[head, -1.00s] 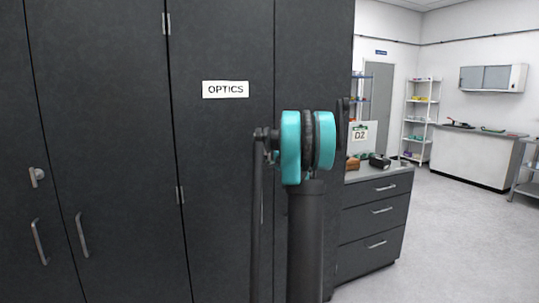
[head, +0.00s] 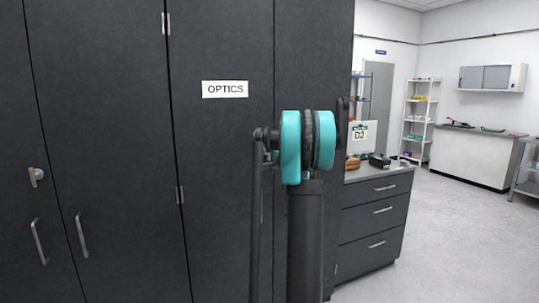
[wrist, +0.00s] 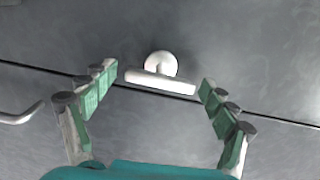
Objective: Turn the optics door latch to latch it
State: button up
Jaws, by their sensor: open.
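The optics door carries a white OPTICS label (head: 225,89) in the head view. In the wrist view a pale latch (wrist: 161,82), a round boss with a short bar, sits on the dark door face beside a seam. Its bar runs roughly parallel to that seam. My gripper (wrist: 158,78) is open, with one green-padded finger on each side of the bar. Small gaps show between the fingertips and the bar ends. In the head view my arm stands in front of the door's right part, and my gripper and this latch are not visible there.
Another latch (head: 36,177) and two bar handles (head: 81,235) are on the cabinet doors at left. A bent handle (wrist: 22,114) shows at the wrist view's left edge. A drawer unit (head: 376,214) stands to the right of my arm. The floor farther right is clear.

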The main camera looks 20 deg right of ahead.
jog(key=s, duration=1.2)
jog(key=shift+d, duration=0.2)
jog(key=shift+a, duration=0.1)
jog(key=s+a+f+n+g+y, duration=0.1)
jog(key=s+a+f+n+g, duration=0.15)
jog(key=s+a+f, duration=0.4)
jog(key=s+a+f+n+g+y, duration=0.2)
jog(key=s+a+f+n, duration=0.15)
jog(key=a, duration=0.65)
jog(key=s+a+f+n+g+y, duration=0.1)
jog(key=s+a+f+n+g, duration=0.25)
jog(key=a+f, duration=0.35)
jog(key=s+f+n+g+h, duration=0.1)
jog(key=s+f+n+g, duration=0.1)
jog(key=s+f, duration=0.3)
jog(key=s+a+f+n+g+h, duration=0.1)
jog(key=s+f, duration=0.4)
jog(key=s, duration=0.7)
jog(key=s+a+f+n+g+h, duration=0.1)
jog(key=s+f+n, duration=0.3)
jog(key=s, duration=0.5)
notch_tip(320, 180, down, 2)
jog(key=shift+s+n+g+h, duration=0.2)
jog(key=shift+n+g+h, duration=0.15)
jog(key=shift+g+h, duration=0.5)
